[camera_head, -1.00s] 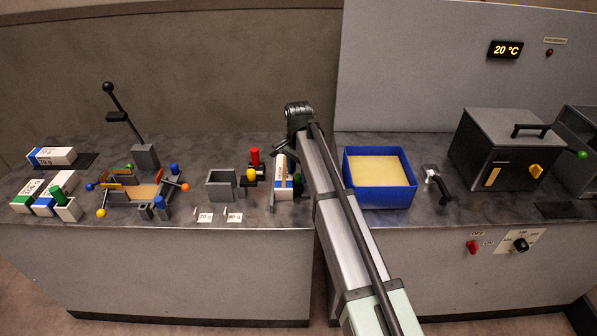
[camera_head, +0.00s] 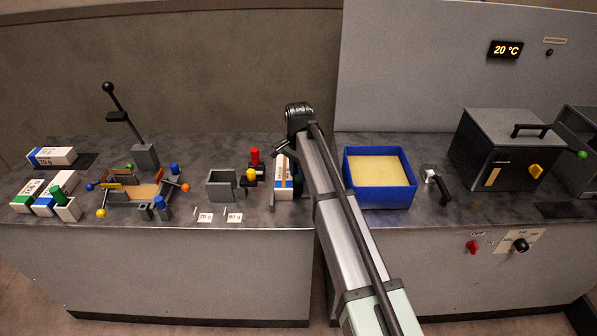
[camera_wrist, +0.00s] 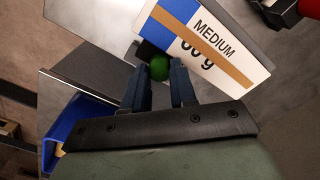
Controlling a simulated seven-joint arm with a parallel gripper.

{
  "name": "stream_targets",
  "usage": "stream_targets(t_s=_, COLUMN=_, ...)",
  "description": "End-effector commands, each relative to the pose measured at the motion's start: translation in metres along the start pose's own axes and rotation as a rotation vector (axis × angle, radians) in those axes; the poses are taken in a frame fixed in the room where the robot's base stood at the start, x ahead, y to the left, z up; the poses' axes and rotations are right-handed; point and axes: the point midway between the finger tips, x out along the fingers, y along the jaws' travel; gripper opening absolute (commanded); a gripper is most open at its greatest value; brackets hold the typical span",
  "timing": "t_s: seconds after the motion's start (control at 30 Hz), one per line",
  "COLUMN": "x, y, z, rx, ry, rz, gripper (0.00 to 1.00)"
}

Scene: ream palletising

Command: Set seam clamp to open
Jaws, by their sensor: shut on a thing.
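My gripper (camera_wrist: 164,78) is shut on a green ball knob (camera_wrist: 160,67), which shows between its fingertips in the wrist view. A wrapped ream (camera_wrist: 208,40) marked MEDIUM, white and blue with a brown strip, lies just beyond the knob. In the head view the ream (camera_head: 281,176) stands in a dark station left of my arm. The green knob appears to belong to the seam clamp at this station. The clamp's body and its position are not clear, and my arm hides the gripper in the head view.
A red knob (camera_head: 255,156) and a yellow knob (camera_head: 251,174) stand left of the ream. A blue tray (camera_head: 381,201) is right of my arm, also in the wrist view (camera_wrist: 63,130). A grey open box (camera_head: 221,187) and a folding fixture (camera_head: 131,192) lie further left.

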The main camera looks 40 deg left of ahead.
Motion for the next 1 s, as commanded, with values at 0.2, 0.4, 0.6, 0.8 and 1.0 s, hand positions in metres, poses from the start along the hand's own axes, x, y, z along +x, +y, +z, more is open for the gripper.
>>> stream_targets(t_s=0.2, x=0.0, y=0.0, z=0.0, rx=0.0, ry=0.0, rz=0.0, gripper=0.0)
stream_targets(t_s=0.4, x=0.0, y=0.012, z=-0.012, rx=0.001, ry=0.0, rz=0.0, gripper=0.0)
stream_targets(t_s=0.6, x=0.0, y=0.017, z=-0.018, rx=0.001, ry=0.001, rz=0.0, gripper=0.0)
stream_targets(t_s=0.8, x=0.0, y=0.017, z=-0.018, rx=0.001, ry=0.001, rz=0.0, gripper=0.33)
stream_targets(t_s=1.0, x=0.0, y=0.017, z=-0.017, rx=0.0, ry=0.0, rz=0.0, gripper=0.52)
